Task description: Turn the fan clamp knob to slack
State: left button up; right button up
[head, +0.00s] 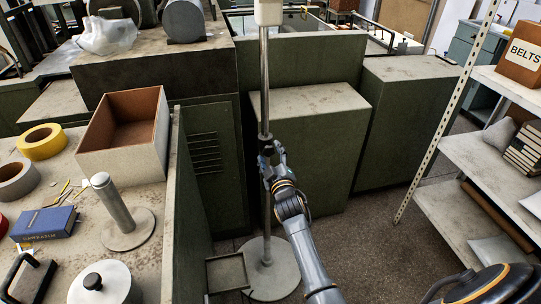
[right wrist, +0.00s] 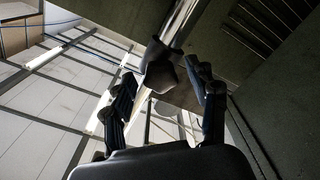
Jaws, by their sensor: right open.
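The fan stand is a thin grey pole (head: 264,85) on a round base (head: 271,272). A white housing (head: 268,12) sits at its top, cut off by the frame edge. The dark clamp knob (right wrist: 160,74) is on the pole in the right wrist view; in the head view the clamp (head: 265,141) is small and partly covered by my gripper. My right gripper (head: 273,158) is at the clamp, its fingers open on either side of the knob in the right wrist view (right wrist: 168,92). I cannot tell whether they touch it. My left gripper is not in view.
Green cabinets (head: 310,101) stand close behind the pole. A bench at left holds an open box (head: 125,146), tape rolls (head: 41,141), a blue book (head: 44,224) and a metal post (head: 112,202). Shelves (head: 485,165) stand at right.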

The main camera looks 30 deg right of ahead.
jog(key=v, duration=1.2)
jog(key=s+a+f+g+y, duration=0.1)
jog(key=s+a+f+g, duration=0.2)
jog(key=f, duration=0.8)
jog(key=s+a+f+m+g+y, duration=0.1)
jog(key=s+a+f+g+y, duration=0.3)
jog(key=f, duration=0.6)
jog(key=s+a+f+h, duration=0.1)
jog(key=s+f, duration=0.4)
jog(key=f, duration=0.6)
jog(key=s+a+f+m+g+p, duration=0.1)
jog(key=s+f+g, duration=0.4)
jog(key=s+f, duration=1)
jog(key=s+d+f+g, duration=0.1)
jog(key=s+f+g, duration=0.1)
jog(key=s, duration=0.8)
jog(key=s+d+f+m+g, duration=0.1)
jog(key=s+f+g, duration=0.1)
jog(key=s, duration=0.8)
jog(key=shift+s+d+m+y, duration=0.25)
jog(key=shift+s+m+y, duration=0.05)
jog(key=shift+s, duration=0.1)
